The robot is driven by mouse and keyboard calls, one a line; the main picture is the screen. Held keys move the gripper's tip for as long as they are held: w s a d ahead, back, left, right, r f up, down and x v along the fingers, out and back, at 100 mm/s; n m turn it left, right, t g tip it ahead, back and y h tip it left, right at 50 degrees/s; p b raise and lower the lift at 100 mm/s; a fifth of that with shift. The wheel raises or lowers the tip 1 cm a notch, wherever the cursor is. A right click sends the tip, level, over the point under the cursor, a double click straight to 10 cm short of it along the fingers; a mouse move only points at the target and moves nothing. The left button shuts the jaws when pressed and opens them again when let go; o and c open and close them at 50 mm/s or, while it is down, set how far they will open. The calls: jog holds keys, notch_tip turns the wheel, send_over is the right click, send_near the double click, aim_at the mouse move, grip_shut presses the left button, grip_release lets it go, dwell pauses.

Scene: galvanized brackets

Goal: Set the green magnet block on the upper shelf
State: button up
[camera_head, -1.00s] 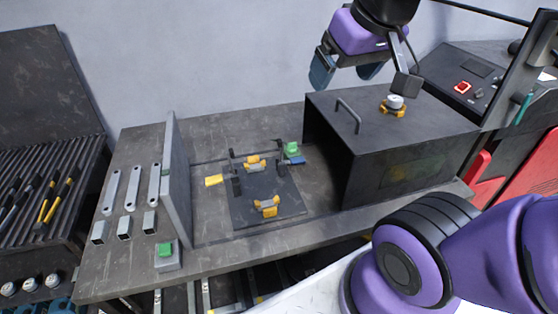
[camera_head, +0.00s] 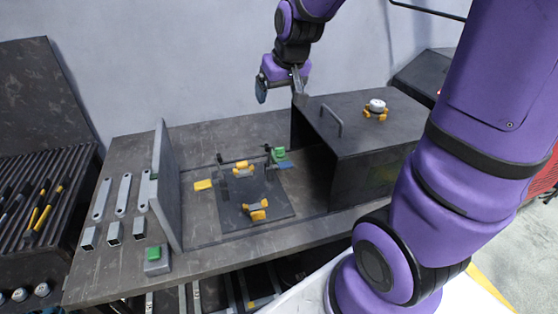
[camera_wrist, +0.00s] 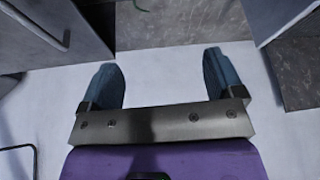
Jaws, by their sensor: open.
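Two green blocks show in the head view. One green block (camera_head: 153,253) sits on a small grey block at the front left of the bench. The other green block (camera_head: 279,154) is at the back, beside the dark box and close to a blue piece. I cannot tell which is the magnet block. My gripper (camera_head: 279,92) is above the back of the bench, left of the box top, apart from both blocks. In the wrist view my gripper (camera_wrist: 158,68) has its blue fingers wide apart and nothing between them. I cannot clearly identify an upper shelf.
A dark box (camera_head: 355,145) with a handle bears a white-and-yellow part (camera_head: 376,109). An upright grey panel (camera_head: 166,190) stands on the bench (camera_head: 225,257). A dark plate (camera_head: 240,215) holds yellow clamps. Several brackets lie at the left, near a ribbed tool rack (camera_head: 35,185).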

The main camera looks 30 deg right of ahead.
jog(key=w+d+f, duration=0.5)
jog(key=w+f, duration=0.1)
jog(key=f, duration=0.4)
jog(key=m, duration=0.2)
send_near(279, 151)
jog(key=shift+g+h, duration=0.3)
jog(key=shift+h, duration=0.1)
jog(key=x, duration=0.7)
jog(key=shift+w+d+r, duration=0.15)
jog(key=shift+d, duration=0.05)
jog(key=shift+w+a+x, duration=0.15)
jog(key=shift+w+x, duration=0.05)
jog(key=shift+x, duration=1.1)
jog(key=shift+w+a+x, duration=0.1)
jog(key=shift+w+x, duration=0.1)
jog(key=shift+x, duration=1.15)
jog(key=shift+r, duration=0.2)
jog(key=shift+c, duration=0.2)
jog(key=c, duration=1.5)
jog(key=shift+r, duration=0.1)
